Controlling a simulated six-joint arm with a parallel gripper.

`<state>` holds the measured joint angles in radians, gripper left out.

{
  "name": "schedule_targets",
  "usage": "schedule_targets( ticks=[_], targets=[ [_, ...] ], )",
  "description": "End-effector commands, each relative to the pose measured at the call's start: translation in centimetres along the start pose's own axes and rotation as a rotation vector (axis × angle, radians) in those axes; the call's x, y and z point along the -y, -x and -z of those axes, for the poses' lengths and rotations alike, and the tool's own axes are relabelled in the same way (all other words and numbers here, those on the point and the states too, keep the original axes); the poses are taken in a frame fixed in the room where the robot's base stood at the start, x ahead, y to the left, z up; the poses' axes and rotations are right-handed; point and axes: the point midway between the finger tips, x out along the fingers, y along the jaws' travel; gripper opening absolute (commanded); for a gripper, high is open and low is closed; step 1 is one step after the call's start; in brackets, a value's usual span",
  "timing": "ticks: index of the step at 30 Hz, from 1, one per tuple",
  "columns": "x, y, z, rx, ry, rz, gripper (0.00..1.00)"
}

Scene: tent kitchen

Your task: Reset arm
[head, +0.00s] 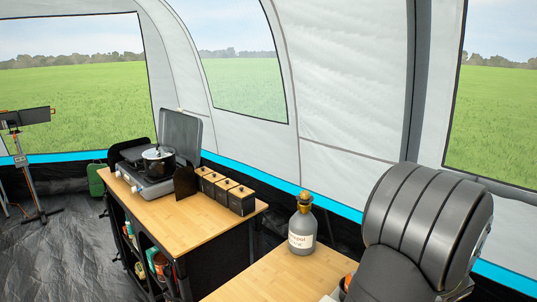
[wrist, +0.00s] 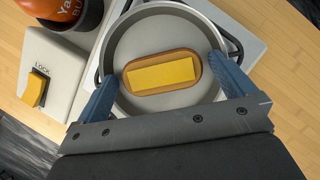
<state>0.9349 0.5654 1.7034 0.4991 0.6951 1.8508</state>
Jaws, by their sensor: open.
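In the wrist view my gripper (wrist: 161,70) is open, its two blue fingers spread wide. It is above a round grey pan (wrist: 160,22). A yellow block on a brown oval base (wrist: 162,74) lies inside the pan's outline, in the gap between the fingers. Nothing is gripped. I cannot tell how high the fingertips are or whether they touch the pan. In the head view my large dark arm fills the right side, and my gripper is hidden.
Left of the pan are an orange canister (wrist: 58,12) and a pale panel with a yellow lever (wrist: 36,90) marked LOCK. In the head view a grey bottle (head: 302,228) stands on the near wooden table (head: 250,283). A stove with a pot (head: 158,162) and several black boxes (head: 240,200) stand farther left.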

Motion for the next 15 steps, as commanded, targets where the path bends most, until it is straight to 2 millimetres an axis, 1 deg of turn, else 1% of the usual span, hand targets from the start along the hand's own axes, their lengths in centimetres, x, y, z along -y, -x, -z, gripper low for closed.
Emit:
schedule_targets(
  ticks=[1, 3, 6, 10, 15],
  targets=[
    [0.1, 1.1, -0.5, 0.004, 0.001, 0.004, 1.0],
    [0.1, 2.1, -0.8, 0.003, 0.002, 0.004, 1.0],
    [0.1, 3.1, -1.2, 0.003, 0.001, 0.003, 1.0],
    [0.1, 3.8, -1.5, 0.002, 0.0, 0.002, 1.0],
    [0.1, 4.0, -1.6, 0.001, -0.001, 0.002, 1.0]
  ],
)
